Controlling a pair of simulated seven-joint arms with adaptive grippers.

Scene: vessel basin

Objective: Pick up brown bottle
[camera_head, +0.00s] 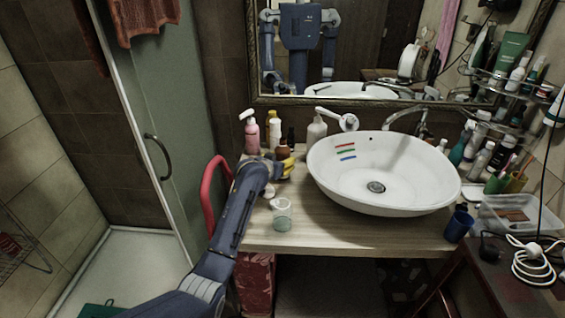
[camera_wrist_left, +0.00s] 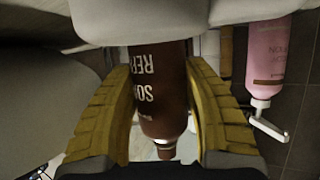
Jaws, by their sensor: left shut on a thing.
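The brown bottle (camera_wrist_left: 163,90) with white lettering stands between the two yellow fingers of my left gripper (camera_wrist_left: 163,125) in the left wrist view, where it appears upside down. The left gripper is shut on it. In the head view the left gripper (camera_head: 286,166) is at the back left of the wooden counter, and the brown bottle (camera_head: 283,146) shows just behind the fingers, partly hidden by them. I cannot tell whether the bottle touches the counter. My right gripper is not in view.
A pink pump bottle (camera_head: 252,135) stands left of the gripper and also shows in the left wrist view (camera_wrist_left: 268,55). A glass cup (camera_head: 282,216) stands at the counter's front.

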